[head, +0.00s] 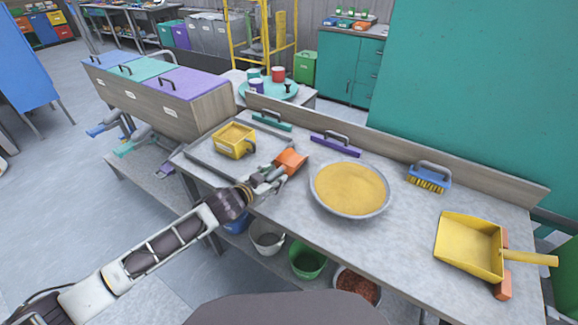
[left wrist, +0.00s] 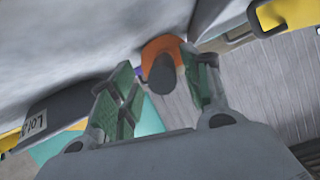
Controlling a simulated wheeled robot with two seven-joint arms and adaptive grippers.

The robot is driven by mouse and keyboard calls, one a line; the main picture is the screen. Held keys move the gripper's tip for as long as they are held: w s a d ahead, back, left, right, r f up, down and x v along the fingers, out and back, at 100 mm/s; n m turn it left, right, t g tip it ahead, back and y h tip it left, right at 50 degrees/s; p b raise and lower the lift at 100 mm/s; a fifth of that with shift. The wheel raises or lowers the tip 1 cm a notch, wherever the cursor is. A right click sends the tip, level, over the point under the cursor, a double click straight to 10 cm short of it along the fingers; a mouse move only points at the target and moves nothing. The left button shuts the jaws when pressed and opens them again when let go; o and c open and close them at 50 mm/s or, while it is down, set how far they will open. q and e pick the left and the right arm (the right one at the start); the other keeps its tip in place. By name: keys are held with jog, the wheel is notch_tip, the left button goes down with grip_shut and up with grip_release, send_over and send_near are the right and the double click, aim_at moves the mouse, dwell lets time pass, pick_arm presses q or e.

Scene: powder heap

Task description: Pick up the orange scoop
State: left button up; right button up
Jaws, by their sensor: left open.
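The orange scoop (head: 291,160) lies on the grey worktop (head: 280,205), left of the bowl of yellow powder. Its dark handle points toward my left gripper. My left gripper (head: 274,176) is open at the handle end of the scoop. In the left wrist view the orange scoop (left wrist: 160,47) shows ahead, with the dark round handle end (left wrist: 162,78) between the two green-padded fingers of the left gripper (left wrist: 163,90). I cannot tell whether the fingers touch the handle. My right gripper is not in view.
A grey bowl of yellow powder (head: 350,188) stands right of the scoop. A yellow box (head: 233,141) sits on a tray at left. A purple-edged tool (head: 335,146), a blue brush (head: 429,177) and a yellow dustpan (head: 470,245) lie around. Buckets (head: 308,262) stand below.

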aim_at(278, 172)
pick_arm(q)
jog(key=shift+a+x, duration=0.2)
jog(key=shift+x, duration=2.15)
jog(key=shift+w+d, duration=0.15)
jog(key=shift+w, duration=0.2)
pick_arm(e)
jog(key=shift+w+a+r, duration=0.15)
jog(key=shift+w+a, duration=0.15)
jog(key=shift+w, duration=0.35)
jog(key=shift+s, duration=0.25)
pick_arm(q)
jog(key=shift+c, duration=0.6)
jog(key=shift+r, duration=0.1)
grip_shut()
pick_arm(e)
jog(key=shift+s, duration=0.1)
